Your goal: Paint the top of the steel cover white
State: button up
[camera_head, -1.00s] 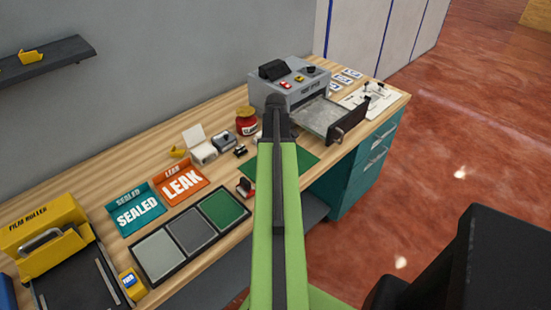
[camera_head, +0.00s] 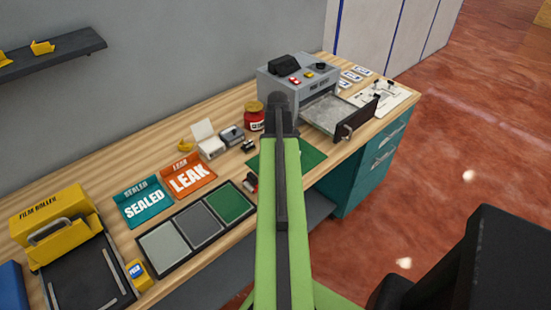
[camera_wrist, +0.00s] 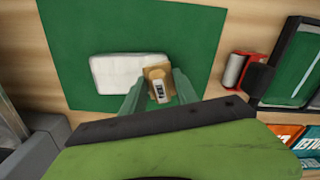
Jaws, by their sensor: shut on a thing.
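A flat white rectangular piece (camera_wrist: 112,74) lies on the green mat (camera_wrist: 200,30) in the wrist view. It looks like the cover with a white top; no bare steel shows on it. My gripper (camera_wrist: 159,88) has both green fingers around a small tan block-like tool with a dark and white label (camera_wrist: 159,92). The tool is at the right end of the white piece and overlaps it in view; I cannot tell whether they touch. In the head view my arm hides the gripper and the white piece, and only part of the mat (camera_head: 312,157) shows.
A grey machine (camera_head: 297,82) with an open drawer (camera_head: 338,116) stands at the back right. A red jar (camera_head: 255,120) and small items stand left of it. A black tray of sample panels (camera_head: 172,262) and a yellow film roller (camera_head: 55,225) are at left.

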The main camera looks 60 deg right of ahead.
jog(key=shift+s+d, duration=0.15)
jog(key=shift+d, duration=0.55)
jog(key=shift+s+d, duration=0.1)
jog(key=shift+d, duration=0.55)
jog(key=shift+r, duration=0.1)
jog(key=shift+w+a, duration=0.2)
jog(key=shift+a, duration=0.85)
jog(key=shift+w+a, duration=0.15)
jog(key=shift+a, duration=0.85)
notch_tip(320, 180, up, 6)
jog(key=p, duration=0.6)
notch_tip(320, 180, up, 3)
jog(key=p, duration=0.3)
